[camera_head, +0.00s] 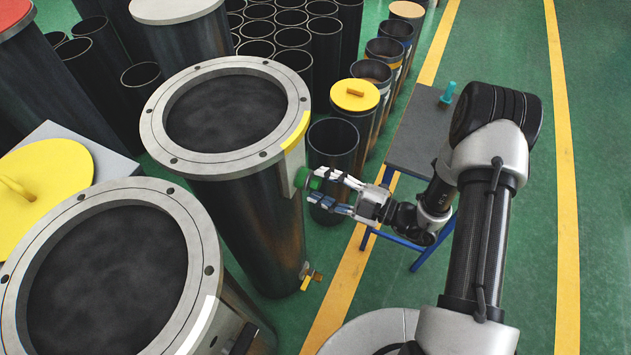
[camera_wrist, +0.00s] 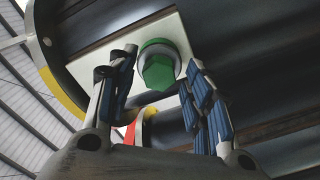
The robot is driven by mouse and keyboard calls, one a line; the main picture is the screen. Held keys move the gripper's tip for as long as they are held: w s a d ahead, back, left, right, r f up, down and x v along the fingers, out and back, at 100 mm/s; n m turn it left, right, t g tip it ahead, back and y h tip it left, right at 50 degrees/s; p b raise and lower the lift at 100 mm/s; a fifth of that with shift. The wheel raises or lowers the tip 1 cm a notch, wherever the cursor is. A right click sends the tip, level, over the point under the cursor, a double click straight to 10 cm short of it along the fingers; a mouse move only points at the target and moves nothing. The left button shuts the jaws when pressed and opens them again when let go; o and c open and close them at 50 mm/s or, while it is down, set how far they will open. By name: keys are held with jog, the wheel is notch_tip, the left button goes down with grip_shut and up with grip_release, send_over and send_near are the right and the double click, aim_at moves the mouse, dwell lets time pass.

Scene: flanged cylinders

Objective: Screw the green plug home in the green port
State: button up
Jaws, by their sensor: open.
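The green plug (camera_wrist: 158,72) has a hex head and sits at a port on a white plate (camera_wrist: 112,52) on the side of a dark flanged cylinder. A grey and green ring shows around the plug's base. How deep the plug sits cannot be told. In the head view the green plug (camera_head: 316,183) shows at the cylinder's right side, just left of my fingertips. My gripper (camera_wrist: 160,82) is open, with one blue-padded finger on each side of the plug. Both fingers look apart from it. In the head view my gripper (camera_head: 338,190) reaches in from the right.
The flanged cylinder (camera_head: 262,230) stands close to my gripper, with a brass fitting (camera_head: 316,276) low down. A second flanged cylinder (camera_head: 205,260) stands at front left. A grey table (camera_head: 412,130) behind my arm holds a cyan plug (camera_head: 447,92). Open dark tubes crowd the back.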

jog(key=shift+d, duration=0.1)
jog(key=shift+p+v, duration=0.6)
jog(key=shift+v, duration=2.35)
jog(key=s+a+r+n+g+h, duration=0.1)
jog(key=s+r+n+g+h, duration=0.2)
jog(key=s+r+n+g, duration=0.7)
jog(key=s+a+r+n+t+h, duration=0.15)
jog(key=r+n+h, duration=0.35)
jog(key=n, duration=1.1)
jog(key=s+d+r+n+t+h, duration=0.3)
jog(key=d+r+n+h, duration=0.1)
jog(key=n, duration=0.6)
jog(key=s+d+r+n+t+h, duration=0.4)
jog(key=d+r+n+h, duration=0.1)
jog(key=d+n, duration=0.4)
jog(key=shift+s+r+n, duration=0.2)
jog(key=shift+r+n, duration=0.5)
jog(key=shift+n, duration=0.4)
